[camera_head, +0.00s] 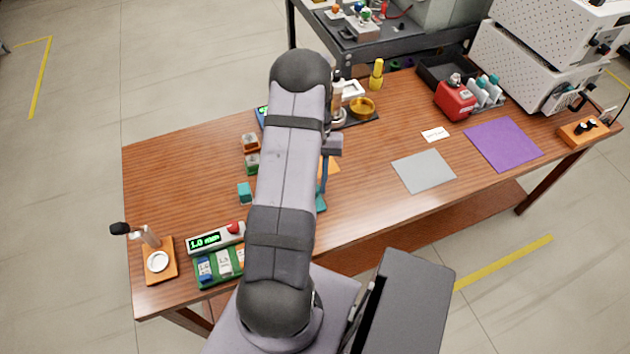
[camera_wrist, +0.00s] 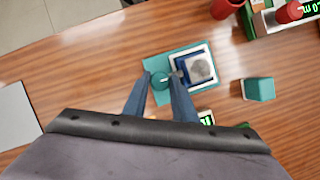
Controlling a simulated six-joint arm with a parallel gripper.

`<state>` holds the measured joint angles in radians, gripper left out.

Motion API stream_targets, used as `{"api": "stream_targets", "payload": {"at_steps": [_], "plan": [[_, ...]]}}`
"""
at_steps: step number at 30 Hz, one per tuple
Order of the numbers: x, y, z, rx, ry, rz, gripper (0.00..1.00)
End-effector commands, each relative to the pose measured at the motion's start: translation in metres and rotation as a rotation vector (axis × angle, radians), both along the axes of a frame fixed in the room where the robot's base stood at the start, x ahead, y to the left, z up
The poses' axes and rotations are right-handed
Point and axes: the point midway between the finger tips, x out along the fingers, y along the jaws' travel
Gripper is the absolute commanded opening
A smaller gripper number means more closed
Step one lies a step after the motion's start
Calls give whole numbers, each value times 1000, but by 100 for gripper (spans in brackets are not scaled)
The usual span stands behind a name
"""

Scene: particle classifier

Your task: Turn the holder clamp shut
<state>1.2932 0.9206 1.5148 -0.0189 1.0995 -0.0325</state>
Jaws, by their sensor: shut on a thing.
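The holder in the wrist view is a teal plate (camera_wrist: 153,65) with a round teal clamp knob (camera_wrist: 160,81) on it. The contact at the fingertips is small and partly hidden. In the head view my arm covers most of the holder; only a teal edge (camera_head: 320,201) shows beside a blue finger (camera_head: 324,174).
A teal block (camera_wrist: 258,90) stands right of the holder in the wrist view. In the head view a device with a green display (camera_head: 213,239) and a green tray (camera_head: 207,283) are at front left. A grey mat (camera_head: 424,171) lies right.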

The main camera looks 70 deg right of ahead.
Motion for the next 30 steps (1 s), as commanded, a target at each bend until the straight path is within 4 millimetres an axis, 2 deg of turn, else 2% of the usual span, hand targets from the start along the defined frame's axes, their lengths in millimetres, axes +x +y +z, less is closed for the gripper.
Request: {"api": "stream_targets", "payload": {"at_steps": [16, 17, 18, 30], "plan": [[0, -2, 1, -5, -1, -28, 2], [0, -2, 1, -5, -1, -28, 32], [0, -2, 1, -4, -1, -27, 41], [0, -2, 3, -2, 0, -25, 43]]}}
